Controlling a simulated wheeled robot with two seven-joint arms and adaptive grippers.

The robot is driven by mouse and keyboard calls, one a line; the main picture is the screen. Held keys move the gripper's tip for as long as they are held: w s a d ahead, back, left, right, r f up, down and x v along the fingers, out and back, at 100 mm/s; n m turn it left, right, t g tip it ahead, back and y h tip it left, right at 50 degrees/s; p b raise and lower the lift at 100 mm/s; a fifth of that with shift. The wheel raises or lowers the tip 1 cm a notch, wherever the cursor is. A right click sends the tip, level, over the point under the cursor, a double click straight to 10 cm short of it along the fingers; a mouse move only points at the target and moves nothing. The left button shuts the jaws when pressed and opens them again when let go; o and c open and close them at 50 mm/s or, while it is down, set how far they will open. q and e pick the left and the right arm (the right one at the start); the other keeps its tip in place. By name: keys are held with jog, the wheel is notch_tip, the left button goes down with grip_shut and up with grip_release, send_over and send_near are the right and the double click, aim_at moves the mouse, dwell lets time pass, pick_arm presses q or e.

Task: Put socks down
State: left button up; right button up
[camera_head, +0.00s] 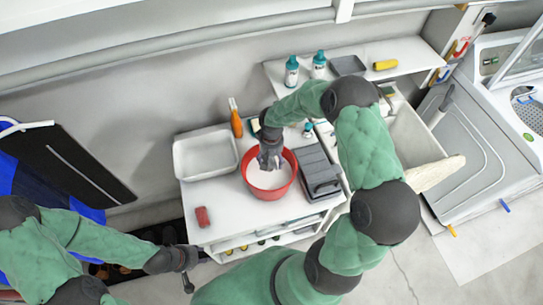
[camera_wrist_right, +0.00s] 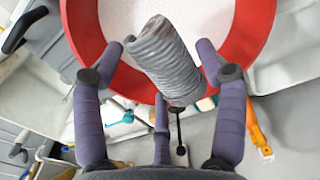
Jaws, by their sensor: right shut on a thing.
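My right gripper (camera_head: 270,160) is over the red basin (camera_head: 247,180) on the white table. In the right wrist view the gripper (camera_wrist_right: 162,75) is shut on grey ribbed socks (camera_wrist_right: 165,58), rolled up and held over the basin's white inside. The basin's red rim also shows there (camera_wrist_right: 85,35). I cannot tell whether the socks touch the basin. In the head view the gripper hides the socks. My left gripper (camera_head: 188,270) is low, in front of the table's left front edge, away from the basin; its finger state is unclear.
A white tray (camera_head: 181,160) is left of the basin, and a grey case (camera_head: 318,172) is right of it. An orange bottle (camera_head: 235,120) stands behind. A red block (camera_head: 203,216) lies near the front left. Bottles (camera_head: 291,72) stand on the back shelf. The table's front left is mostly clear.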

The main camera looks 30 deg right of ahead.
aim_at(272, 163)
jog(key=shift+f+b, duration=0.8)
jog(key=shift+f, duration=0.85)
jog(key=o, duration=1.2)
jog(key=shift+r+p, duration=2.05)
jog(key=shift+r, duration=1.55)
jog(key=shift+s+f, duration=0.1)
